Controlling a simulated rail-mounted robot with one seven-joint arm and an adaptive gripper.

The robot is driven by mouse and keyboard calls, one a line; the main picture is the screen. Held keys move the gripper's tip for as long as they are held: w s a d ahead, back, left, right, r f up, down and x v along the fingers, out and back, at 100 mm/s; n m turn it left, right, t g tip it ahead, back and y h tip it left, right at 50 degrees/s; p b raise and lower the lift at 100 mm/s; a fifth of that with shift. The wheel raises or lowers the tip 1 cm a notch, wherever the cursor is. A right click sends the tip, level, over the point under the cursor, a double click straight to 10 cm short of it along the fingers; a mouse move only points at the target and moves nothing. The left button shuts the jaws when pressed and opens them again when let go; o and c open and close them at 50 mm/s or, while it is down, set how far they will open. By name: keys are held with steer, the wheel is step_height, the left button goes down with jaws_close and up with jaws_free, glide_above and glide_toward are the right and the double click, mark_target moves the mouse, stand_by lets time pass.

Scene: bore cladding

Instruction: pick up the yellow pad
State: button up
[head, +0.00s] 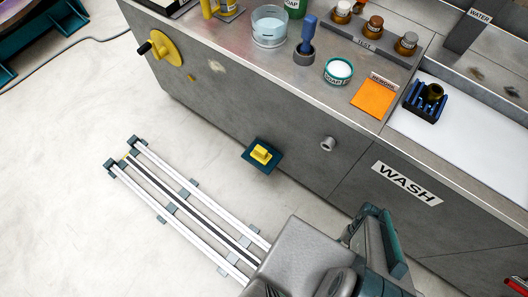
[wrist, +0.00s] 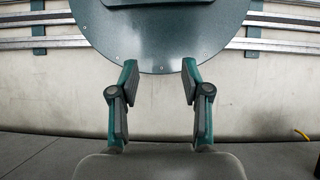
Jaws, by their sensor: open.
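No object in view is plainly a yellow pad. A yellow block (head: 261,154) on a dark teal plate sits low at the front of the grey cabinet in the head view. A flat orange square (head: 373,98) lies on the counter, beside a small label. My gripper (wrist: 158,95) is open in the wrist view, with nothing between its fingers. In the head view, my arm's end is at the lower right, away from these things.
The counter (head: 232,52) carries a clear glass dish (head: 270,26), a white-filled cup (head: 338,71), a blue-handled tool (head: 307,35) and a bottle rack (head: 368,42). A dark blue rack (head: 425,102) stands at the white basin. Rails (head: 190,212) cross the floor. The left floor is mostly clear.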

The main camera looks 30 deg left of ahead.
steer(key=shift+o, duration=0.4)
steer(key=o, duration=0.9)
steer(key=shift+c, duration=0.2)
